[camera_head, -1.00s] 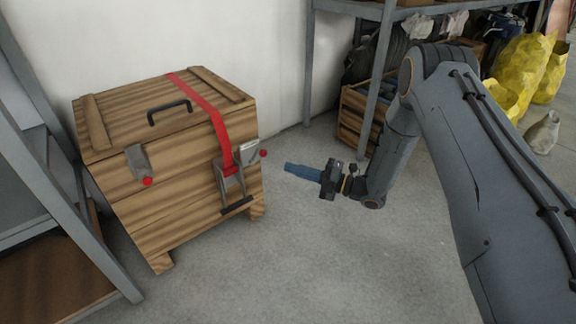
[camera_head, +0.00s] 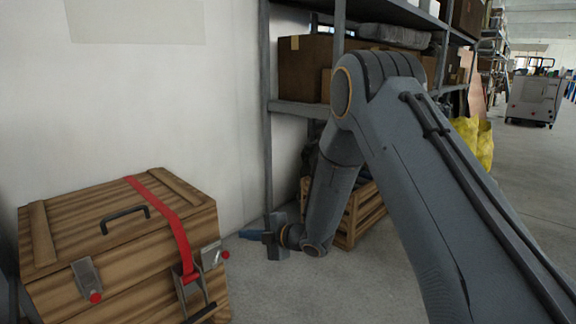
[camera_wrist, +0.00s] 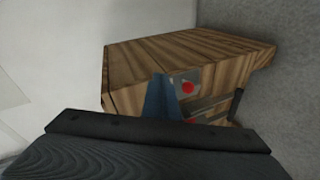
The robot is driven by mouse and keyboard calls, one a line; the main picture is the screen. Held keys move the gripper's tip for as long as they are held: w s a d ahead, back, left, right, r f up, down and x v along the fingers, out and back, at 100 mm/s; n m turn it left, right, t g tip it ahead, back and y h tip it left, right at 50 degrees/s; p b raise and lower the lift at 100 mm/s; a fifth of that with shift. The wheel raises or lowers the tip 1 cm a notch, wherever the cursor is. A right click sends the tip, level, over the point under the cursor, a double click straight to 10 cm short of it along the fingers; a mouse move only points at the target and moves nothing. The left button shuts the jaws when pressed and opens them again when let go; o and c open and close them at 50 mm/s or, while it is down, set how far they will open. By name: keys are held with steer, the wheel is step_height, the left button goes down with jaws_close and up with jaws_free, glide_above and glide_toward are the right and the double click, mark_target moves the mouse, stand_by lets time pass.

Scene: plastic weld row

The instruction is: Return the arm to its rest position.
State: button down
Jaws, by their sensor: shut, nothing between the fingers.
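My gripper (camera_head: 249,235) is shut and empty. Its blue fingers point left toward the wooden crate (camera_head: 75,233), with a gap between them in the head view. My arm (camera_head: 400,170) reaches in from the right and bends down at the elbow. In the wrist view the shut fingers (camera_wrist: 161,100) stand in front of the crate (camera_wrist: 190,55) and hide part of its side, where a metal latch with a red knob (camera_wrist: 188,87) shows.
The crate has a red strap (camera_head: 164,212) and a black handle (camera_head: 125,218) on its lid. A metal shelf (camera_head: 268,130) with cardboard boxes stands behind my arm. A slatted wooden box (camera_head: 358,217) is close behind my forearm. Open floor (camera_head: 530,170) lies to the right.

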steer(key=s+d+r+m+h, duration=0.3)
steer(key=s+r+m+h, duration=0.4)
steer(key=s+r+m, duration=0.3)
steer(key=s+d+r+m+g+h, duration=0.1)
steer(key=s+d+r+m+g, duration=0.15)
steer(key=s, duration=0.95)
steer(key=s+d+r+m+g+h, duration=0.1)
steer(key=s+d+m+g, duration=0.25)
steer(key=s, duration=0.85)
steer(key=s+d+r+m+g+h, duration=0.1)
steer(key=s+d+r+m+g, duration=0.15)
steer(key=s, duration=1.05)
steer(key=d+r+m+p, duration=0.2)
steer(key=d+r+p, duration=0.4)
steer(key=r+p, duration=0.3)
steer(key=d+r+m+h+p, duration=0.1)
steer(key=d+r+m+p, duration=0.2)
steer(key=d+r+p, duration=0.4)
steer(key=d+r+m+h+p, duration=0.1)
steer(key=d+r+p, duration=0.6)
steer(key=p, duration=1.5)
step_height(320, 180, up, 6)
steer(key=shift+w+d+f+m+t, duration=0.25)
steer(key=shift+w+m+t, duration=0.15)
steer(key=shift+m, duration=0.25)
